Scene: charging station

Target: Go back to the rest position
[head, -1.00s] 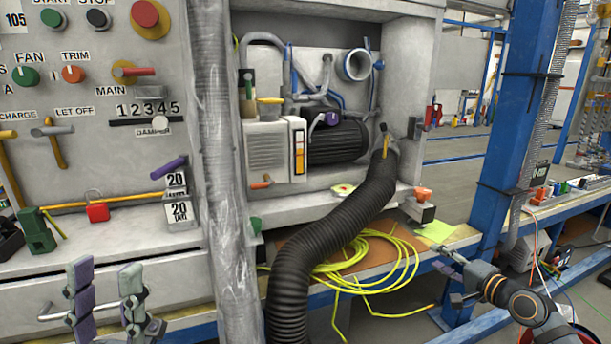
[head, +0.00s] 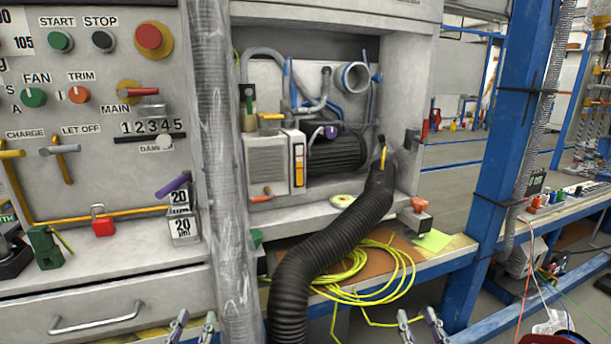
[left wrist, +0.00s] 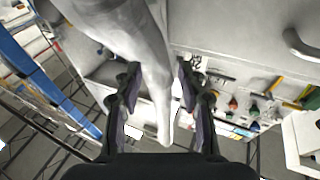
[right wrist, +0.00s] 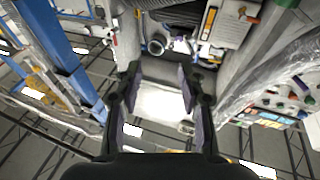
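My left gripper (head: 191,327) shows at the bottom edge of the head view, in front of the drawer and left of the grey wrapped pipe. Its fingers are apart with nothing between them; in the left wrist view the gripper (left wrist: 157,95) is open too, with the pipe behind it. My right gripper (head: 421,326) shows at the bottom edge, right of the black hose, with its fingers apart. In the right wrist view the gripper (right wrist: 160,95) is open and empty. Most of both arms is outside the head view.
A grey wrapped pipe (head: 224,180) and a ribbed black hose (head: 325,250) stand before the panel. A drawer (head: 110,300) with a handle is at lower left. A yellow cable coil (head: 350,285) lies on the bench. A blue post (head: 500,140) stands at right.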

